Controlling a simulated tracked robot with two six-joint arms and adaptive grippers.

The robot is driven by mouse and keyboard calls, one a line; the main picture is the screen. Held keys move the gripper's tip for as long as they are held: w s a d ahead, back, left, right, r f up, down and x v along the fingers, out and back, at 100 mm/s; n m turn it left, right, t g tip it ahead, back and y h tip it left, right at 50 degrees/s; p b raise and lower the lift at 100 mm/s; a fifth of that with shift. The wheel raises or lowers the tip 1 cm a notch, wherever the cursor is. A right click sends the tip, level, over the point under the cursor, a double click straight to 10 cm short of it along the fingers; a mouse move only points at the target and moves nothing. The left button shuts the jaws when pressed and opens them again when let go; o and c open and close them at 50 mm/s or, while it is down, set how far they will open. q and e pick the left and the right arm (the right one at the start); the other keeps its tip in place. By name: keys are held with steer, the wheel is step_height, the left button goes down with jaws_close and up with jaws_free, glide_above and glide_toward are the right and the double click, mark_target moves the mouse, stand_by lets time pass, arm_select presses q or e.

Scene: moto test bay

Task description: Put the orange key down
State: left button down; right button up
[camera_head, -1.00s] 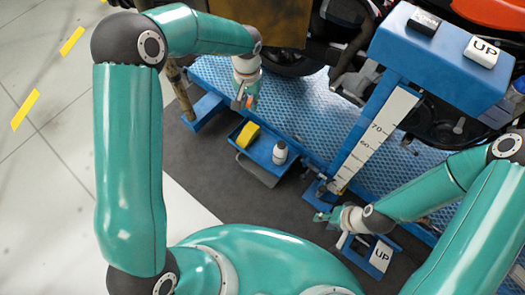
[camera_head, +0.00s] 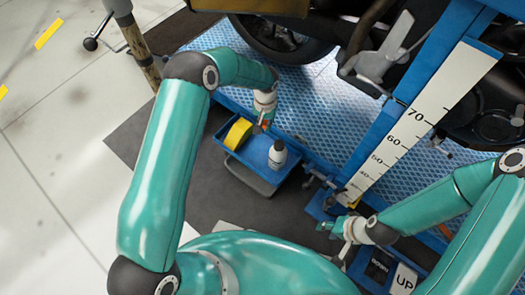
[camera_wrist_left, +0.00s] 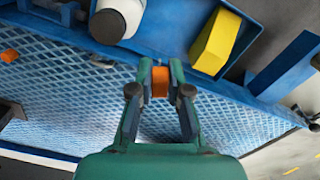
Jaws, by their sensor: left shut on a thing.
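My left gripper (camera_head: 265,126) is shut on the orange key (camera_wrist_left: 160,82), whose orange part shows between the fingertips in the left wrist view. The gripper (camera_wrist_left: 160,88) is above the far edge of a blue tray (camera_head: 228,160), close to a yellow object (camera_head: 238,133) and a white bottle with a dark cap (camera_head: 277,156). Whether the key touches anything below is unclear. My right gripper (camera_head: 328,227) is near the foot of the scale post; its fingers are too small to read.
A blue mesh platform (camera_head: 315,95) lies behind the tray. A blue post with a white numbered scale (camera_head: 420,115) stands to the right. Blocks marked "UP" (camera_head: 404,279) and "DOWN" (camera_head: 380,266) are at the lower right. Another small orange piece (camera_wrist_left: 10,56) shows at left in the wrist view.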

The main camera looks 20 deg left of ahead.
arm_select(q)
steer(key=b, duration=0.3)
glide_toward(262, 155)
steer(key=shift+f+b, duration=0.85)
steer(key=shift+f, duration=1.75)
steer(key=shift+r, duration=0.1)
steer(key=shift+f+b, duration=0.65)
steer(key=shift+b, duration=0.1)
steer(key=c, duration=1.1)
jaws_free()
steer(key=shift+w, duration=0.1)
steer(key=shift+r, duration=0.1)
steer(key=shift+r+p, duration=0.5)
steer(key=shift+p, duration=0.2)
step_height(262, 155, up, 12)
steer(key=p, duration=0.3)
steer(key=shift+d+p, duration=0.1)
steer(key=shift+p, duration=0.25)
